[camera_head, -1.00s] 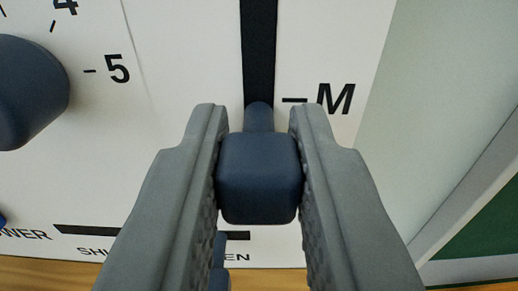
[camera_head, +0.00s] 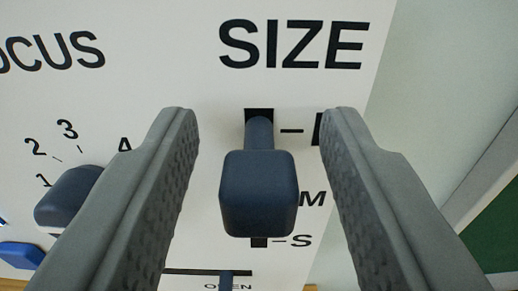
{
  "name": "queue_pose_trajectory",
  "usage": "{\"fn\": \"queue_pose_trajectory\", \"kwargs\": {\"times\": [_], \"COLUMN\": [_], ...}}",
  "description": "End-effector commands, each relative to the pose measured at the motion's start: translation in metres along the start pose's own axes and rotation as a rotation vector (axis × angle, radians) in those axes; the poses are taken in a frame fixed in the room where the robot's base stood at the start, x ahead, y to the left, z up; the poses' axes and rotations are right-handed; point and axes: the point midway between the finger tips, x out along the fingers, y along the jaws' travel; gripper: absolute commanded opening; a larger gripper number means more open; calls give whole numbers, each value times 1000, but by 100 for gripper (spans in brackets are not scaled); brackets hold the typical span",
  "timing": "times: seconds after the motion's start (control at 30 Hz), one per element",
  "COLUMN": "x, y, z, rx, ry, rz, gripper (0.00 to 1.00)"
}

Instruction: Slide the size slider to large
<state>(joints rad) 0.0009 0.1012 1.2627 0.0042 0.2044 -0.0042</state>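The size slider (camera_head: 258,194) is a dark blue block on a short stem in a vertical black slot. Its stem is at the top end of the slot, beside the top mark, whose letter is mostly hidden by my right finger. The M (camera_head: 313,199) and S (camera_head: 305,241) marks lie below it. The word SIZE (camera_head: 292,45) is printed above. My gripper (camera_head: 258,118) is open, with one finger on each side of the slider and a clear gap between each finger and the block.
The focus knob (camera_head: 68,197) with its number marks is on the white panel at left. A blue part (camera_head: 21,255) is at lower left. A horizontal slot (camera_head: 208,272) with a dark blue slider is at the bottom, marked OPEN. A green surface (camera_head: 495,240) is at the right.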

Motion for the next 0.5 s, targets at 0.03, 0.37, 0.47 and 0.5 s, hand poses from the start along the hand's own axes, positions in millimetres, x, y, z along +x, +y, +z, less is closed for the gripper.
{"fn": "queue_pose_trajectory", "kwargs": {"times": [0.03, 0.37, 0.47, 0.5], "x": [0, -25, -41, -47], "y": [0, 0, 0, 0], "z": [0, 0, 0, 0], "rx": [0, 0, 0, 0], "ry": [0, -1, -1, 0], "rz": [0, 0, 0, 0], "gripper": [42, 42, 42, 42]}}
